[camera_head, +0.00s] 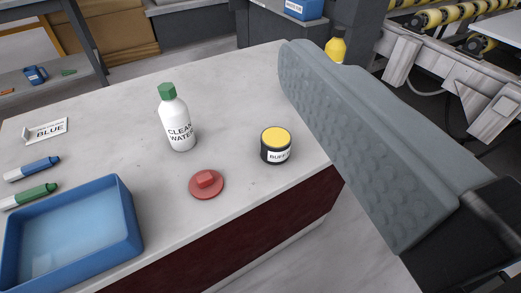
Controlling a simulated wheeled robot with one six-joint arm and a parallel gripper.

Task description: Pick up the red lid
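The red lid (206,184) lies flat near the front edge of the pale stone slab (235,105). It is a round disc with a raised block-shaped grip on top, and nothing touches it. My gripper (335,115) shows as one large grey finger at the right of the view. Its dimpled inner face is bare and points left, so it looks open and empty. The other finger is out of view. The finger is to the right of the lid and apart from it.
A white bottle with a green cap (178,122) stands behind the lid. A black jar with a yellow top (276,145) stands to its right. A yellow bottle (336,47) shows behind my finger.

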